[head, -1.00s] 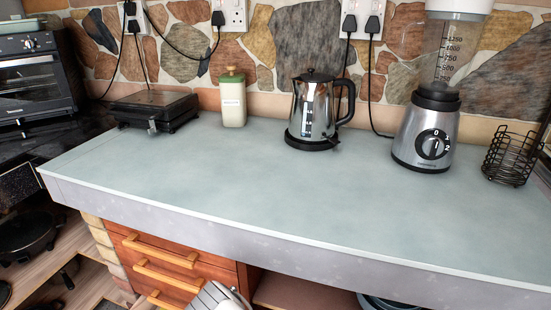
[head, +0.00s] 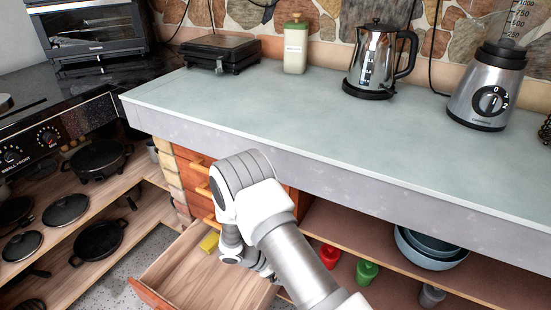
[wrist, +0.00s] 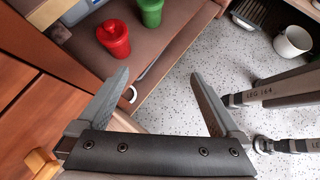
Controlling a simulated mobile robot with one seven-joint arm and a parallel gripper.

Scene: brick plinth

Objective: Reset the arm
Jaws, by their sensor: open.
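My arm (head: 270,220) reaches down in front of the counter, beside the wooden drawers and over an open drawer (head: 190,275). My gripper (wrist: 159,76) shows in the wrist view with its two grey fingers wide apart and nothing between them. Its fingers point toward the lower shelf and the speckled floor. In the head view I cannot make out the fingers. A yellow item (head: 209,242) lies in the open drawer.
A red container (head: 330,256) and a green one (head: 367,271) stand on the shelf under the counter, near bowls (head: 430,248). The counter (head: 300,120) holds a kettle (head: 381,60), a blender (head: 487,88) and a cream canister (head: 295,48). Pans (head: 98,240) sit on left shelves.

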